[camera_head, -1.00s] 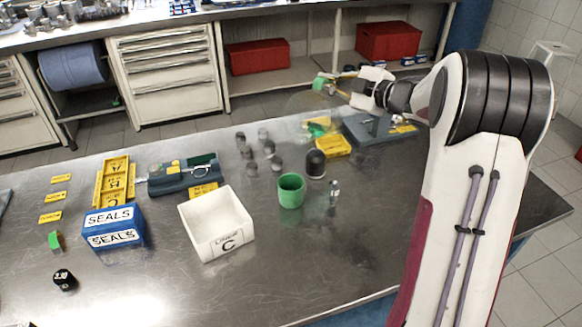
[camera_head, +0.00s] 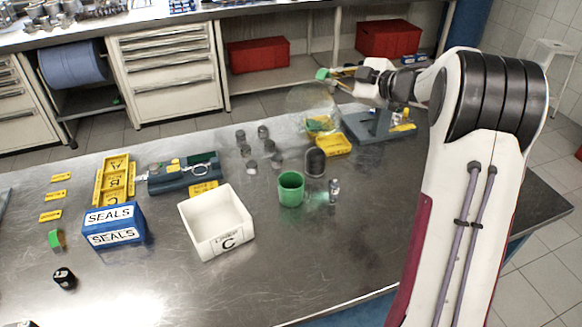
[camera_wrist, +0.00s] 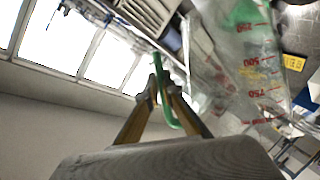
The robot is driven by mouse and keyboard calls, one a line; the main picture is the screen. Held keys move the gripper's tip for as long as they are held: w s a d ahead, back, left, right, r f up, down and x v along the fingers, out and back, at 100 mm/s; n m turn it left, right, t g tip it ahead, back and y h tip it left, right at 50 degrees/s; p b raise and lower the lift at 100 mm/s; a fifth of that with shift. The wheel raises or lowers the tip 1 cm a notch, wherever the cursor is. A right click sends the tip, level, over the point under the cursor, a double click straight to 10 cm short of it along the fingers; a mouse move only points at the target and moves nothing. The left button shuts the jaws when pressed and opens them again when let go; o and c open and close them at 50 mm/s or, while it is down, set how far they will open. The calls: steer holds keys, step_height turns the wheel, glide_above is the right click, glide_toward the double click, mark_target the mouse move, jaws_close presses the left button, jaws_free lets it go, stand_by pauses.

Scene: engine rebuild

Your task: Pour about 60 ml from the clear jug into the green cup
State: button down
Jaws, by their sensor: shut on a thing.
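My gripper (camera_head: 338,76) is shut on the green handle (camera_wrist: 163,92) of the clear jug (camera_head: 314,100), held in the air above the back right of the bench. In the wrist view the jug (camera_wrist: 240,70) shows red volume marks; that view is strongly rolled, and I cannot tell the jug's exact tilt or its liquid level. The green cup (camera_head: 291,190) stands upright on the bench, nearer the head camera than the jug and a little to its left in the picture. The jug is apart from the cup. The inside bottom of the cup is hidden.
A dark domed piece (camera_head: 315,163) and a small vial (camera_head: 334,190) stand close to the cup. A white bin (camera_head: 217,222) is to its left. Several small grey parts (camera_head: 252,166) stand behind. A yellow tray (camera_head: 333,143) lies under the jug's area.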

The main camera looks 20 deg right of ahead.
mark_target(319, 106)
steer(key=shift+w+d+f+m+g+y+p, duration=0.3)
steer(key=shift+w+d+f+m+g+p, duration=0.4)
steer(key=shift+w+d+f+m, duration=0.4)
step_height(319, 106, down, 6)
steer(key=w+d+m+g+y+p, duration=0.1)
steer(key=w+m+g+y+p, duration=0.1)
steer(key=m+p, duration=0.1)
steer(key=shift+d+m, duration=0.2)
steer(key=shift+m, duration=0.4)
stand_by(0.4)
stand_by(0.6)
